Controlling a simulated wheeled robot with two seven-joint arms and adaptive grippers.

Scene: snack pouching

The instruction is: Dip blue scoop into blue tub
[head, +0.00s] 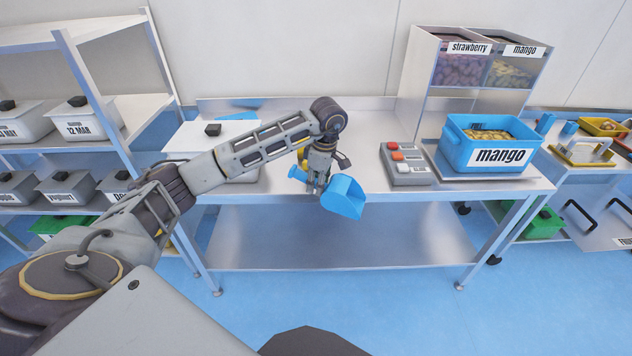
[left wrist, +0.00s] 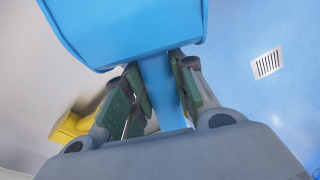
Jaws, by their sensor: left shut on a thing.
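The blue scoop (head: 343,197) is in my left gripper (head: 316,184), near the front edge of the metal table. The gripper is shut on the scoop's handle. In the left wrist view, the green-padded fingers of the left gripper (left wrist: 160,95) close on both sides of the blue handle, and the scoop's bowl (left wrist: 125,25) fills the top. The blue tub (head: 462,152), labelled mango, stands on the right part of the table with pale yellow pieces inside. The scoop is left of the tub and well apart from it. My right gripper is not in view.
A button box (head: 404,165) with red, orange and pale buttons lies between the scoop and the tub. A dispenser (head: 480,62) labelled strawberry and mango stands behind the tub. A shelf with grey labelled bins (head: 80,122) is at left. The table (head: 262,190) has bare space in front.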

